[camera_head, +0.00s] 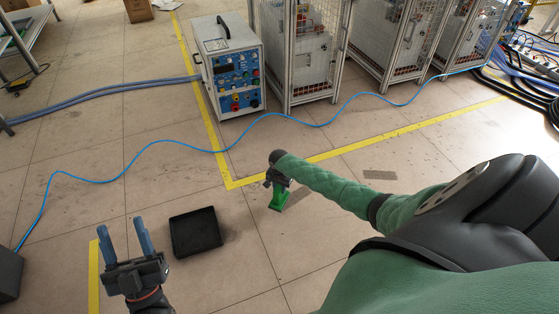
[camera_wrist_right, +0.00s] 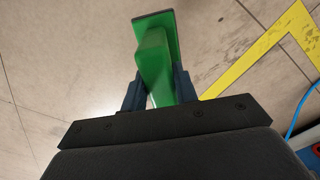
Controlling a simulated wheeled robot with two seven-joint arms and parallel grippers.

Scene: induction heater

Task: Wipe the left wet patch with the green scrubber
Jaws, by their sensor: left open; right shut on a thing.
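The green scrubber (camera_head: 279,198) is held by my right gripper (camera_head: 277,184), which points down at the floor. In the right wrist view the green scrubber (camera_wrist_right: 155,55) sits between the two fingers of my right gripper (camera_wrist_right: 160,90). Its flat pad has a dark edge. The left wet patch (camera_head: 298,196) is a darker smear on the floor, right beside the scrubber and partly hidden by it. I cannot tell whether the pad touches the floor. My left gripper (camera_head: 124,234) is open and empty at the lower left, with its fingers apart.
A second dark patch (camera_head: 380,175) lies further right. A black tray (camera_head: 195,232) stands on the floor between my grippers. Yellow floor tape (camera_head: 232,184) and a blue cable (camera_head: 160,143) run behind. A heater unit (camera_head: 232,75) and caged cabinets (camera_head: 300,60) stand at the back.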

